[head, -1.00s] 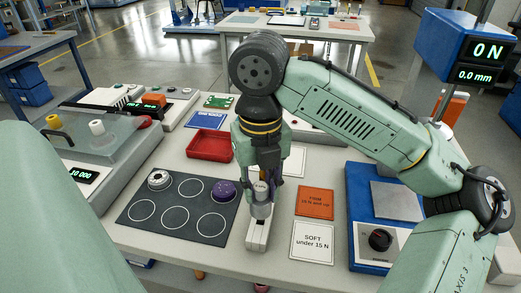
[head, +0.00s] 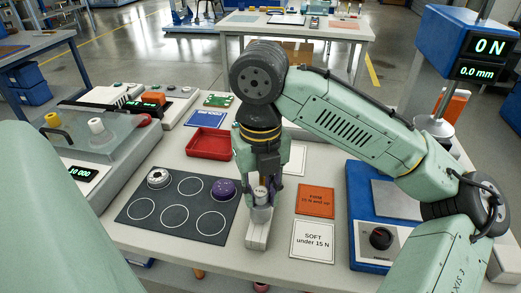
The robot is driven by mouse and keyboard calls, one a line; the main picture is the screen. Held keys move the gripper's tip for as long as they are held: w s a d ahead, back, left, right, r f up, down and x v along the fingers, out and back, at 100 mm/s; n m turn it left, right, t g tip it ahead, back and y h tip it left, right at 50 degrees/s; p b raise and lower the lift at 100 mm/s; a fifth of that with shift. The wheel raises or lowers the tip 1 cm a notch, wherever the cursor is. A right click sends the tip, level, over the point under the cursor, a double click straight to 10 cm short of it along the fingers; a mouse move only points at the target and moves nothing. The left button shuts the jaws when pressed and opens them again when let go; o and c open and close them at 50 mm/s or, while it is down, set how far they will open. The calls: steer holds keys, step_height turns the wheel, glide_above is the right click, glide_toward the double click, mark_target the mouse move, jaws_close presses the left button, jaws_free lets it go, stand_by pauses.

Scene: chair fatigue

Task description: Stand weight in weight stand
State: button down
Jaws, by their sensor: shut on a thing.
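The weight (head: 262,196) is a small grey metal cylinder with a pale marked band, held upright between the fingers of my gripper (head: 262,188). My gripper points straight down and is shut on it. Directly below is a narrow light-grey block, which I take to be the weight stand (head: 257,238), near the table's front edge. The weight's lower end overlaps the stand in the head view. I cannot tell whether it touches or sits in it. The stand's back part is hidden by the weight and gripper.
A dark mat with ringed circles (head: 183,205) lies left, bearing a silver piece (head: 158,178) and a purple piece (head: 223,189). A red tray (head: 208,144) is behind.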

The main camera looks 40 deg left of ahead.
steer(key=shift+f, duration=0.8)
steer(key=c, duration=1.2)
jaws_free()
step_height(320, 180, up, 12)
